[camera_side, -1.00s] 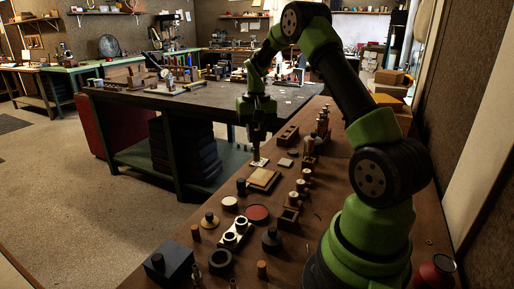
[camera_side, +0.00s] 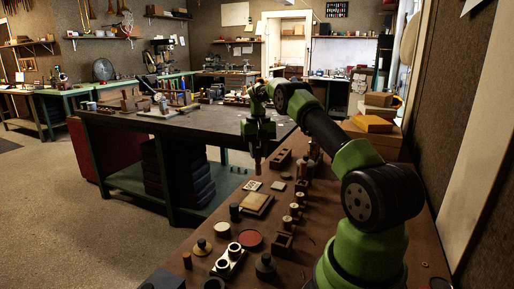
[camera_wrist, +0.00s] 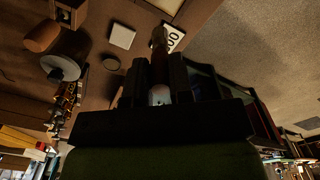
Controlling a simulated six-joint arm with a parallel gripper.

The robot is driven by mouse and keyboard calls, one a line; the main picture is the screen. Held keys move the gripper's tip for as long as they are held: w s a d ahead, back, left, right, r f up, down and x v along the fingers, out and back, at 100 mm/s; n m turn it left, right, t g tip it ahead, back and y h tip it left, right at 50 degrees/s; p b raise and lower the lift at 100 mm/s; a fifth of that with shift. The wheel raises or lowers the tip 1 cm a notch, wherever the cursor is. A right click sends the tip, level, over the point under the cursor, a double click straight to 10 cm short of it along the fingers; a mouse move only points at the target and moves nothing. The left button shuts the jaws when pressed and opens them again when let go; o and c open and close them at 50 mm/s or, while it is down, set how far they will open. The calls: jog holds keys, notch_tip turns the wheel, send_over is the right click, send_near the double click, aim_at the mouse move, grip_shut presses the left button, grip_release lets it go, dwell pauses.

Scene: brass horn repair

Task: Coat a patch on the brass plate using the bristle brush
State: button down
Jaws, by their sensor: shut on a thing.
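My gripper (camera_side: 257,145) is shut on the brush (camera_side: 257,165), which points down over the bench. In the wrist view the brush (camera_wrist: 159,65) stands between the two dark fingers, its far end near a small white card (camera_wrist: 173,38). In the side view this card (camera_side: 252,186) lies just below the brush tip, and a gap seems to show between them. A tan, flat square plate (camera_side: 257,202), seemingly the brass plate, lies on the bench in front of the card. I cannot tell whether any coating is on it.
The brown bench (camera_side: 215,275) is crowded. A red round pad (camera_side: 249,240), a two-ring holder (camera_side: 229,262) and a dark bottle (camera_side: 265,268) stand toward the camera. Several small spools and a wooden block (camera_side: 281,158) line the right side. A larger dark table (camera_side: 180,120) is behind.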

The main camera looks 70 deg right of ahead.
aim_at(258, 164)
jog(key=shift+a+f, duration=0.1)
jog(key=shift+f, duration=2.7)
jog(key=shift+a+f, duration=0.1)
jog(key=shift+f, duration=0.25)
jog(key=shift+a, duration=4.6)
jog(key=shift+s+a, duration=0.1)
jog(key=shift+s, duration=0.2)
jog(key=shift+s+d, duration=0.15)
jog(key=shift+d, duration=4.75)
jog(key=shift+s, duration=0.3)
jog(key=shift+s+a, duration=0.1)
jog(key=shift+a, duration=4.85)
notch_tip(258, 164, up, 8)
